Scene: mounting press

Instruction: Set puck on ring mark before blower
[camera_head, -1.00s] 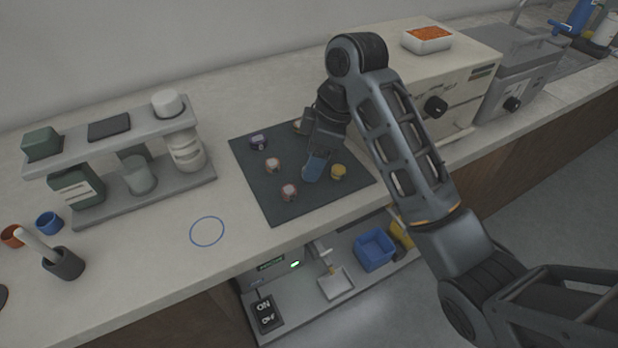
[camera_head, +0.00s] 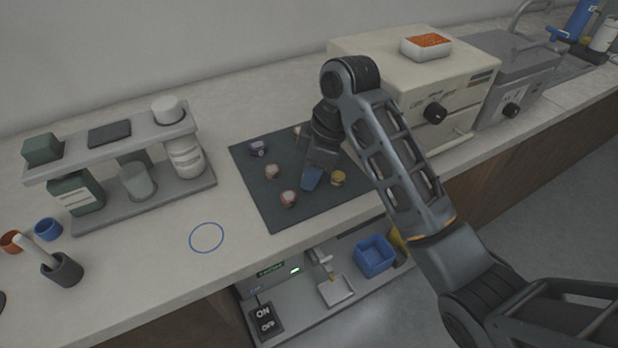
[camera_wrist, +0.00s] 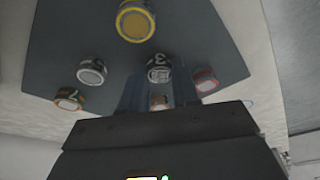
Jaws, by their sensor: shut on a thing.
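My gripper (camera_head: 312,180) is over the right part of the dark mat (camera_head: 272,208), left of the yellow puck (camera_head: 338,178). In the wrist view, its bluish fingers stand either side of a grey puck marked 3 (camera_wrist: 158,68), and it is shut on that puck. The arm hides this puck in the head view, and I cannot tell whether it is off the mat. The ring mark (camera_head: 207,223), a thin blue circle, lies empty on the counter left of the mat. I cannot tell which thing is the blower.
A grey two-level rack (camera_head: 150,200) stands behind the ring mark. A cream oven-like machine (camera_head: 400,75) is right of my arm. Counter around the ring is clear.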

